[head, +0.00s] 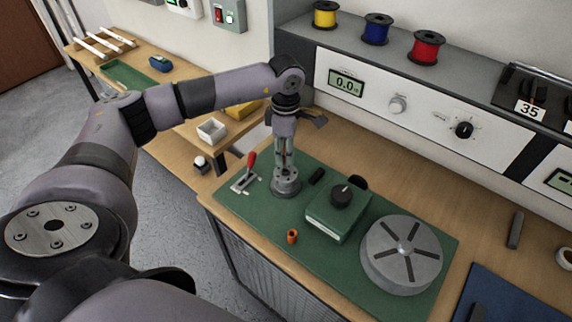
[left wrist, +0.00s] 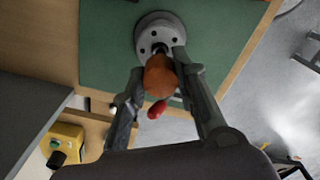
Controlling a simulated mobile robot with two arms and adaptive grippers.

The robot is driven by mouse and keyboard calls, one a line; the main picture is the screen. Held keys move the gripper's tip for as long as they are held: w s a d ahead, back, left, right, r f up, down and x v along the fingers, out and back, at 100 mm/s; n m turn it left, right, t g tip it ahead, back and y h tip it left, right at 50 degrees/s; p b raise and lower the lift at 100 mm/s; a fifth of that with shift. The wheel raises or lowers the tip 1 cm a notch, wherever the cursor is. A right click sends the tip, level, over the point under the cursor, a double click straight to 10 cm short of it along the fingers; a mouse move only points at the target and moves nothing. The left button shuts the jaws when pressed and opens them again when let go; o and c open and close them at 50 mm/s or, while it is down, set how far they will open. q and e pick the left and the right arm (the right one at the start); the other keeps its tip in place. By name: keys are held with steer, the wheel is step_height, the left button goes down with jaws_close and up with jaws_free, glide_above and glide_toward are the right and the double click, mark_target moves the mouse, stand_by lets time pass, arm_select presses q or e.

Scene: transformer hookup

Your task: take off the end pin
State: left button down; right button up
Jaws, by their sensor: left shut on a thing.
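My left gripper (head: 284,164) points down over a grey round base with bolt holes (head: 286,187) on the green mat. In the left wrist view the gripper (left wrist: 163,78) is shut on an orange-brown rounded piece (left wrist: 160,80), which looks like the end pin. The piece stands in line with the centre of the grey base (left wrist: 145,36); whether it is still seated in it is hidden. A small orange hollow part (head: 292,236) stands apart on the mat. My right gripper is not in view.
A green box with a black knob (head: 335,212) and a slotted grey disc (head: 401,254) are to the right. A panel with a display (head: 347,84) rises behind. The mat's front left (head: 255,212) is clear.

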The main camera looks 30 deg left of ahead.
arm_select(q)
steer(key=shift+r, duration=0.4)
steer(key=shift+r+p, duration=1.5)
steer(key=shift+r, duration=0.95)
